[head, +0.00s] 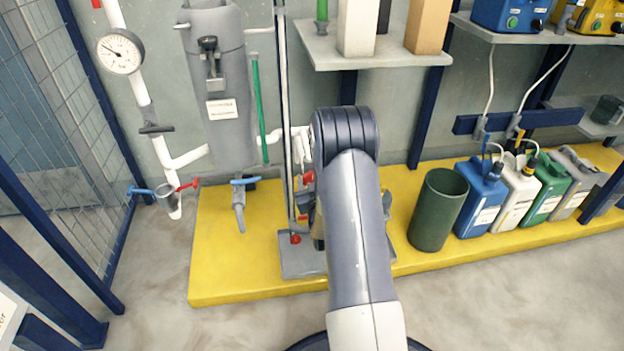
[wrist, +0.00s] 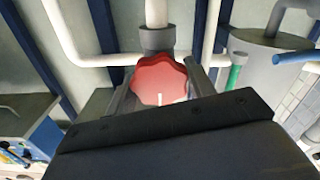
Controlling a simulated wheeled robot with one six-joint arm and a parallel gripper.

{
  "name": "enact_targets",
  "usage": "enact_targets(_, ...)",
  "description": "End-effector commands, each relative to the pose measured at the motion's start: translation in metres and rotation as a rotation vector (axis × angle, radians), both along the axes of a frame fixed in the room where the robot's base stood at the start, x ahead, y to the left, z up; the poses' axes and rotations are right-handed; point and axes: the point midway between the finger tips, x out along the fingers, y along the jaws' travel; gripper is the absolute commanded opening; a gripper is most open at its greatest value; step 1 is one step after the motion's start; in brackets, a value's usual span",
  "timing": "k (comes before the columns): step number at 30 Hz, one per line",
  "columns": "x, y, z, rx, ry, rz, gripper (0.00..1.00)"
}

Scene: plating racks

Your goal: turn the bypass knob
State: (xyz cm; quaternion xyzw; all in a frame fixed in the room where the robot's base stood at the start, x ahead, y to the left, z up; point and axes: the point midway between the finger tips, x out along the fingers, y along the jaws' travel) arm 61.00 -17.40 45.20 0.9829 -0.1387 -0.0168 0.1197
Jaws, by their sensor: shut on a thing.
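The red knob (wrist: 158,74) with a lobed rim and a small white mark sits below a grey collar on a white pipe in the wrist view. My gripper (wrist: 162,84) has one finger on each side of the knob and is shut on it. The dark gripper body covers the lower part of the knob. In the head view my arm hides the gripper, and I cannot tell which of the small red parts beside the arm is the knob.
A grey tank (head: 215,90), a pressure gauge (head: 120,52) and white pipes stand at the left. A dark green bin (head: 438,210) and several canisters stand on the yellow platform (head: 232,268) to the right. A shelf (head: 375,60) hangs above my arm.

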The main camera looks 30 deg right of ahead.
Motion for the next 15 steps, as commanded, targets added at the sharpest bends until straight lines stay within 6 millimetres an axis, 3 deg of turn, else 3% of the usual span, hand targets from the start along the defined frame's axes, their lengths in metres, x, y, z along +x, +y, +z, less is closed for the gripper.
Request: enact_targets(15,-0.0006,-0.0003,-0.0006,0.316,-0.09,0.001,0.28)
